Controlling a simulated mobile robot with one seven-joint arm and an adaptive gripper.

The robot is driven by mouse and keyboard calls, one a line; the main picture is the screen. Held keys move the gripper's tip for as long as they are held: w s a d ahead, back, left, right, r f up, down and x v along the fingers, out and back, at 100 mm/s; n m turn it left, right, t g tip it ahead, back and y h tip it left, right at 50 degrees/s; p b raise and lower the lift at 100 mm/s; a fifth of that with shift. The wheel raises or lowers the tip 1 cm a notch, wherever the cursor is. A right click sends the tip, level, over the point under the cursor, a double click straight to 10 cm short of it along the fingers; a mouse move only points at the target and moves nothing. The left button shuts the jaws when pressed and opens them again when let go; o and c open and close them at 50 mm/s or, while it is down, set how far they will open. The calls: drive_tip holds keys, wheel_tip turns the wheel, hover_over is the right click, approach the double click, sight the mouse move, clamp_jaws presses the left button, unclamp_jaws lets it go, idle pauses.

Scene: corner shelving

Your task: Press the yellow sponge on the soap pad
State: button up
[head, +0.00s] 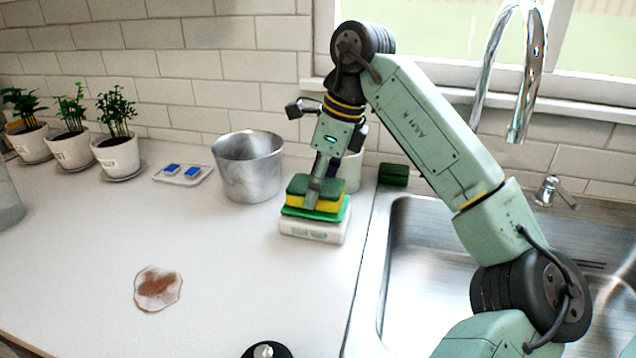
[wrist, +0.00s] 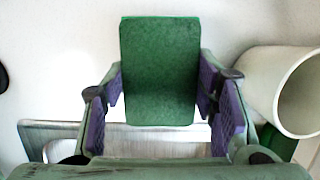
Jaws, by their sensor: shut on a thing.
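The yellow sponge (head: 330,203) has a dark green top layer. It sits right over the soap pad, a white lettered block (head: 312,231) with a bright green top, left of the sink. The sponge looks level and on or just above the green top; I cannot tell how firmly it touches. My gripper (head: 316,199) comes down from above and is shut on the sponge. In the wrist view the sponge's green face (wrist: 160,60) is between my purple-lined fingers (wrist: 160,90).
A metal pot (head: 250,168) stands left of the pad. A white cup (head: 351,172) is close behind my gripper. A dark green sponge (head: 393,175) lies by the sink (head: 430,240). A brown stain (head: 158,288) marks the otherwise clear front-left counter.

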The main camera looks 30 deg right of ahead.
drive_tip(key=shift+f+b, duration=0.65)
drive_tip(key=shift+f, duration=0.35)
idle(1.7)
drive_tip(key=shift+r, duration=0.1)
wheel_tip(320, 180, up, 7)
drive_tip(key=p, duration=0.5)
drive_tip(key=shift+p, duration=0.3)
drive_tip(key=shift+s+f, duration=0.1)
drive_tip(key=shift+f, duration=0.1)
idle(0.5)
